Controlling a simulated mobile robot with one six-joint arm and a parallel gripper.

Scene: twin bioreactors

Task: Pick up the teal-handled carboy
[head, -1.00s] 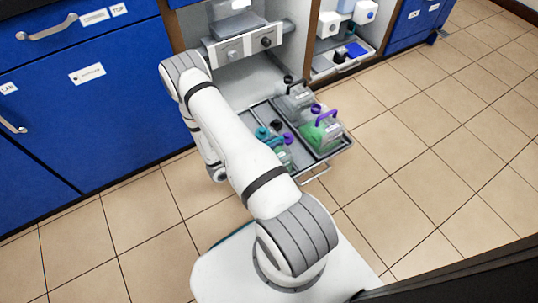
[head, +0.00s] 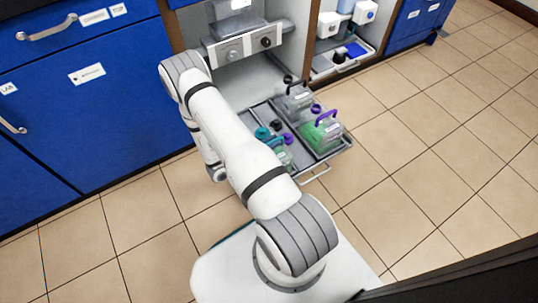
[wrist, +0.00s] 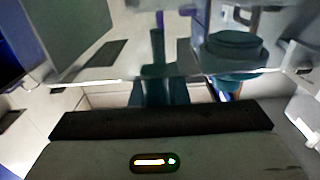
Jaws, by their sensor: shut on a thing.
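The teal-handled carboy (head: 285,158) is at the near left of the pulled-out tray, partly hidden by my arm in the head view. Its teal handle shows beside my arm there, and its body looks clear with pale green contents. In the wrist view the teal handle (wrist: 165,94) lies at my gripper (wrist: 162,102), which is shut on it. A teal cap (wrist: 235,50) sits just right of the handle. The fingertips are hard to make out in the wrist view, and my arm hides the gripper in the head view. I cannot tell whether the carboy is off the tray.
The grey divided tray (head: 329,157) also holds a purple-handled carboy (head: 321,133) with green liquid and a black-handled one (head: 292,98) behind it. Purple and dark caps stand close to the teal handle. A bioreactor unit (head: 246,46) stands behind. Tiled floor to the right is clear.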

